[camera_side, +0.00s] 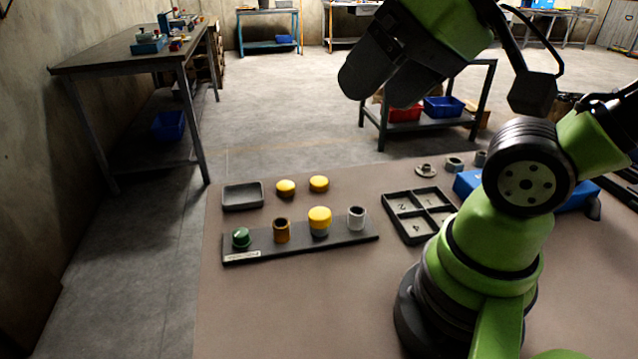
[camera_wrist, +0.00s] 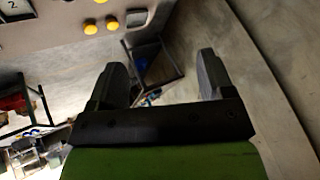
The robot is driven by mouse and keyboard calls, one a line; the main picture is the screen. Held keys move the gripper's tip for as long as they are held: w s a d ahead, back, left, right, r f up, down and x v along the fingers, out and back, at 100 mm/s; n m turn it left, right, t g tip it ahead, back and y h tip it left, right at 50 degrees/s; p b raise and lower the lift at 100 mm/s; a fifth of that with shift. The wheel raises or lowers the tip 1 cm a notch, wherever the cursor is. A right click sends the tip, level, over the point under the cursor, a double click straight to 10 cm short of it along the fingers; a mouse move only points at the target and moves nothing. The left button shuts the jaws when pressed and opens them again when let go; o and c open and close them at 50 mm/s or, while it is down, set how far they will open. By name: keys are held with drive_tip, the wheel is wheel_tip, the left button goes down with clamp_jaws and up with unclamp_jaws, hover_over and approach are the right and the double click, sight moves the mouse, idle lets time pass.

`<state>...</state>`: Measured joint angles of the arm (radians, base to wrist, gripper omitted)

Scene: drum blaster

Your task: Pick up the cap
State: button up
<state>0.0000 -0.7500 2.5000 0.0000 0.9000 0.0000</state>
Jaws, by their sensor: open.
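Two yellow caps lie on the brown mat in the side view, a left one (camera_side: 285,187) and a right one (camera_side: 319,183). They also show near the top of the wrist view (camera_wrist: 90,28). A third yellow cap (camera_side: 319,214) sits on a grey part on the dark rack (camera_side: 352,238). My gripper (camera_side: 385,90) is high above the mat, behind and to the right of the caps in the side view, and far from them. In the wrist view its two fingers (camera_wrist: 162,80) are spread apart with nothing between them.
A small grey tray (camera_side: 243,205) lies left of the caps. A numbered, divided tray (camera_side: 417,238) and a blue item (camera_side: 467,183) lie to the right.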

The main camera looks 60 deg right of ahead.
drive_tip(key=g+h, duration=0.2)
drive_tip(key=g, duration=0.5)
hover_over(319, 180)
wheel_tip(319, 180, down, 21)
drive_tip(key=shift+m, duration=0.3)
wheel_tip(319, 180, down, 4)
drive_tip(key=shift+w+f, duration=0.15)
drive_tip(key=shift+f, duration=2.9)
drive_tip(key=shift+c, duration=0.2)
